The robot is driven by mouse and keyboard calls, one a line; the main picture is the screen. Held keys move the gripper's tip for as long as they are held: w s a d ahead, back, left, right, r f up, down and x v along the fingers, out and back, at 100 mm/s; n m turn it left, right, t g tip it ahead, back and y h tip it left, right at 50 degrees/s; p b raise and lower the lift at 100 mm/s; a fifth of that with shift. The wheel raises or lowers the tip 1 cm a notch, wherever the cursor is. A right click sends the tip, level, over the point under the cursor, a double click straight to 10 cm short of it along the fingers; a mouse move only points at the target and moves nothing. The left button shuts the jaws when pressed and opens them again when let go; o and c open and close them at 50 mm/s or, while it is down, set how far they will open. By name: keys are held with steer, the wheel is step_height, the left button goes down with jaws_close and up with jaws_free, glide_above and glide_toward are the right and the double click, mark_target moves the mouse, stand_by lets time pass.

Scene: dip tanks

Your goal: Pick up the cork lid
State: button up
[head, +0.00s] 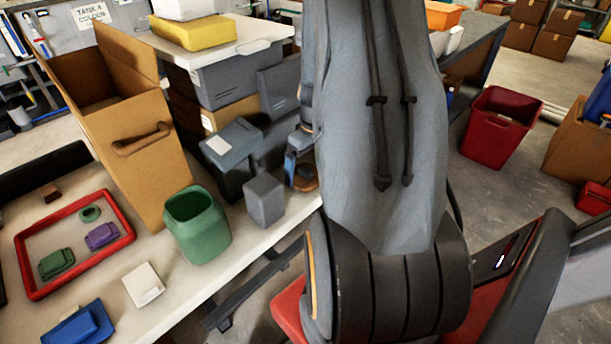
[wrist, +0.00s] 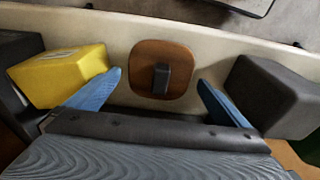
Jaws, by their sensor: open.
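The cork lid (wrist: 143,62) is a brown, rounded-square plate with a dark upright handle (wrist: 161,80) at its middle. It lies flat on the pale bench top, seen from above in the wrist view. My gripper (wrist: 160,77) is open, its blue fingers on either side of the lid in the picture, holding nothing. The handle shows between the fingertips, with clear gaps on both sides. In the head view a brown edge of the lid (head: 306,184) shows beside my arm, which hides the rest.
A yellow block (wrist: 60,75) stands left of the lid and a dark grey block (wrist: 272,97) right of it, near the fingers. In the head view, a grey block (head: 264,200), green container (head: 198,228), tall cardboard box (head: 140,150) and red tray (head: 80,267) stand on the bench.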

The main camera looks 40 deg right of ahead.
steer(key=shift+w+f, duration=0.15)
steer(key=shift+f, duration=0.8)
steer(key=c, duration=1)
steer(key=shift+r, duration=0.1)
